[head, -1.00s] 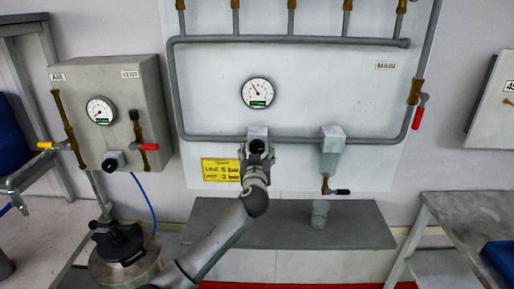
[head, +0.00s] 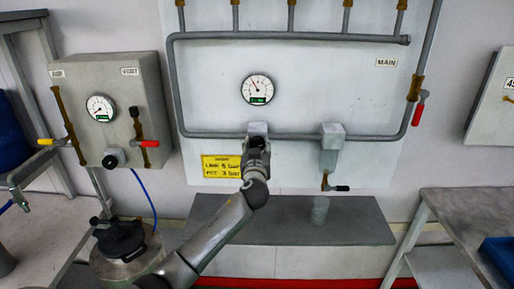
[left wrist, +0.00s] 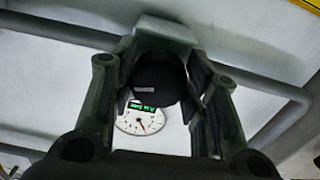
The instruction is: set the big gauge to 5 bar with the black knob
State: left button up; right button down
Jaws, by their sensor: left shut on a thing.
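The big gauge (head: 257,89) is a round white dial with a red needle and a green digital strip, on the white panel. Its needle points up and to the left; the digits are too small to read. It also shows in the left wrist view (left wrist: 140,118), upside down. The black knob (left wrist: 158,80) sits under the pale regulator block (head: 258,129) on the lower pipe, below the gauge. My left gripper (head: 257,146) is shut on the knob from below, with a finger on each side of it. My right gripper is not in view.
A yellow sign (head: 221,167) hangs left of my left gripper. A grey box (head: 112,107) with a smaller gauge and coloured levers is at the left. A grey shelf (head: 350,225) lies below.

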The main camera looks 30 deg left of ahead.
pick_arm(q)
jog(key=shift+f+m, duration=0.1)
jog(key=shift+m, duration=0.9)
jog(key=shift+m+b, duration=0.3)
jog(key=shift+m, duration=0.9)
jog(key=m+p, duration=0.1)
jog(key=m, duration=0.4)
jog(key=shift+a, duration=0.15)
jog(key=shift+m, duration=0.3)
jog(key=o, duration=1)
jog(key=shift+s, duration=0.15)
